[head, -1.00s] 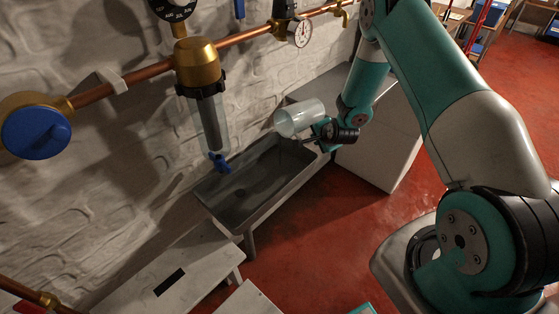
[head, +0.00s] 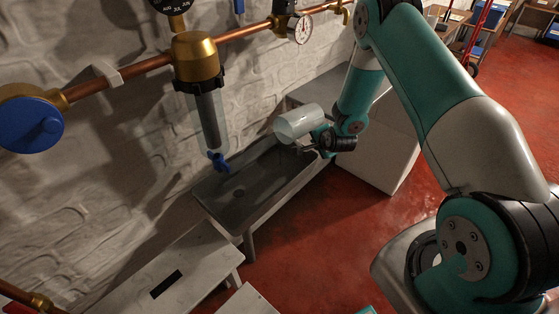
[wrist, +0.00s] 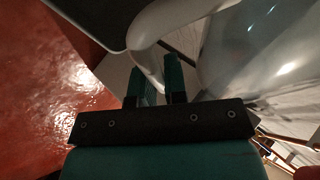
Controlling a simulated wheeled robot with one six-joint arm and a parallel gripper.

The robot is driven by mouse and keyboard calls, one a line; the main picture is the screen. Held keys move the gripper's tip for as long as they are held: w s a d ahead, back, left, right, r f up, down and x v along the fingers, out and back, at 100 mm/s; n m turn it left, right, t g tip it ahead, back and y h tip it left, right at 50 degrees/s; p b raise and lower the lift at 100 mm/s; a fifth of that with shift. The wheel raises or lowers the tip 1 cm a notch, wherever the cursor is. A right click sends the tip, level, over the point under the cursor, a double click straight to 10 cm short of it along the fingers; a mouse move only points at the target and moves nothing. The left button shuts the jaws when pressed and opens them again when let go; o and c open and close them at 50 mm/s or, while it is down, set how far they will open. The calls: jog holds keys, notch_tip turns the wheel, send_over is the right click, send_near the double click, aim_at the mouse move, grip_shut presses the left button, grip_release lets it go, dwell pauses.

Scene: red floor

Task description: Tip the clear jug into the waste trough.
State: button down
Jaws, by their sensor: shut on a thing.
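The clear jug (head: 297,123) is held above the right part of the trough, tipped onto its side with its open mouth toward the left. My gripper (head: 308,148) is shut on the jug. In the wrist view my gripper's fingers (wrist: 158,82) close on the pale curved handle (wrist: 150,50), and the jug's clear wall (wrist: 262,55) fills the right side. The grey waste trough (head: 225,208) stands against the wall below, with a round drain in its bottom. Whether any liquid is in the jug or falling from it cannot be told.
A clear filter housing with a brass top (head: 198,58) and blue tap hangs from the copper pipe (head: 135,72) above the trough's left part. A pale bench (head: 172,262) stands at front left. A grey-white cabinet (head: 378,150) stands right of the trough. Red floor (head: 320,235) is open in front.

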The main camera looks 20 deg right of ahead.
jog(key=shift+f+b, duration=0.85)
jog(key=shift+f, duration=0.15)
jog(key=shift+r, duration=0.1)
